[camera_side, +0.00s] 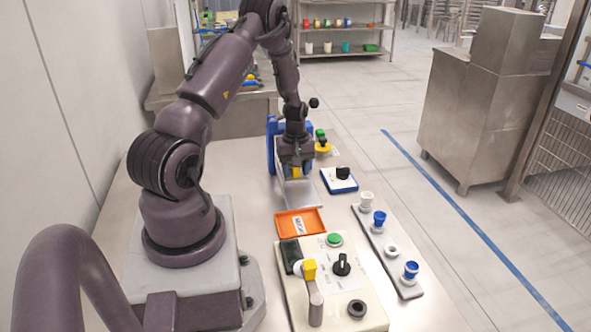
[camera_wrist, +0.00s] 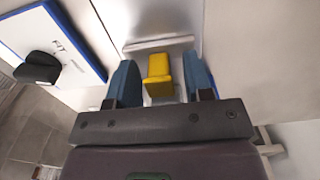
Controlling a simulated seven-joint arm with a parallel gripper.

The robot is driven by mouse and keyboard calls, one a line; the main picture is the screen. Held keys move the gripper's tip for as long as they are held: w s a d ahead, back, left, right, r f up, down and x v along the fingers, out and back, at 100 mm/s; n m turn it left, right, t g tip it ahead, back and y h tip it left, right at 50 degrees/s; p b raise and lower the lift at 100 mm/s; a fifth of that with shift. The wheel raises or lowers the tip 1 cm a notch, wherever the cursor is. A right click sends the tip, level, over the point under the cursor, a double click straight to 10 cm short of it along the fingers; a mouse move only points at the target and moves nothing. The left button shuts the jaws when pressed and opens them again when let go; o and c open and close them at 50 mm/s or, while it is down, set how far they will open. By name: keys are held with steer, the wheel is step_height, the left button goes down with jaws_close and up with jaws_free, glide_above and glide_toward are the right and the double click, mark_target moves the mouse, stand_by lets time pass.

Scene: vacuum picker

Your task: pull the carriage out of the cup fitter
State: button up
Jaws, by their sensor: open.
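The cup fitter has a blue frame (camera_side: 272,143) on the table, partly hidden behind my arm. A grey metal plate (camera_side: 301,194) extends from it toward the camera. A yellow block (camera_wrist: 159,68), which looks like the carriage's handle, stands on silver metal in the wrist view. My gripper (camera_wrist: 160,80) is open, with one blue finger on each side of the yellow block and a gap on both sides. In the side view my gripper (camera_side: 296,168) is low over the plate and hides most of the carriage.
A blue-edged white box (camera_side: 339,181) with a black knob, marked FIT, is right of the plate. An orange tray (camera_side: 300,223) lies in front. A cream control panel (camera_side: 320,255) stands nearer. A grey rack (camera_side: 402,285) with white and blue cups is at the right.

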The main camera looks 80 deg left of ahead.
mark_target(305, 203)
steer(key=shift+f, duration=0.15)
jaws_close()
steer(key=d, duration=1)
steer(key=shift+d, duration=0.35)
jaws_free()
steer(key=shift+a, duration=0.1)
step_height(305, 203, up, 13)
